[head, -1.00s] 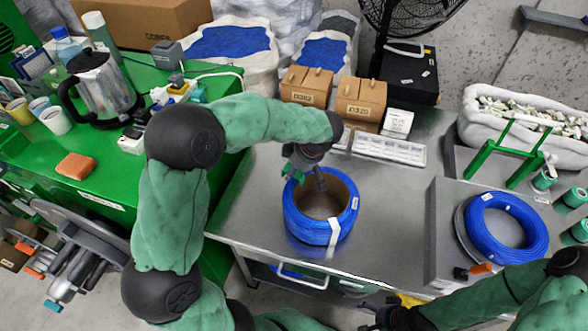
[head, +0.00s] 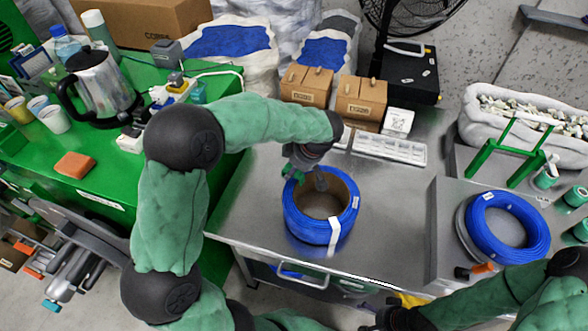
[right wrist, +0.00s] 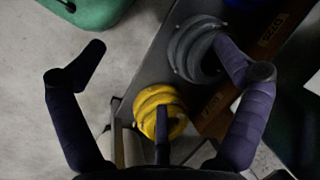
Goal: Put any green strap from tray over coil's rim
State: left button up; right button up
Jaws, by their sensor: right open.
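The blue coil (head: 345,222) stands upright on the steel table, its hollow middle facing up, with a white band on its front. My left gripper (head: 305,180) is at the coil's back left rim, with one dark finger reaching into the opening. A small green piece (head: 291,173) shows at this gripper; I cannot tell whether it is a strap or whether the jaws are closed on it. The white compartment tray (head: 390,149) lies behind the coil; its contents are too small to tell. My right gripper (right wrist: 160,48) is open and empty in the right wrist view, away from the coil.
A second blue coil (head: 507,228) lies flat on the right stand. Cardboard boxes (head: 360,102) are behind the tray. A green bench with a kettle (head: 101,83) is at left. In the right wrist view, a yellow coil (right wrist: 152,103) and a grey coil (right wrist: 190,50) lie below.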

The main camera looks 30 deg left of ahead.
pick_arm(q)
jog(key=shift+f, duration=0.1)
dwell(0.4)
jog(key=o, duration=1)
jog(key=shift+r+p, duration=1.6)
jog(key=shift+r, duration=1.9)
jog(key=shift+r, duration=0.1)
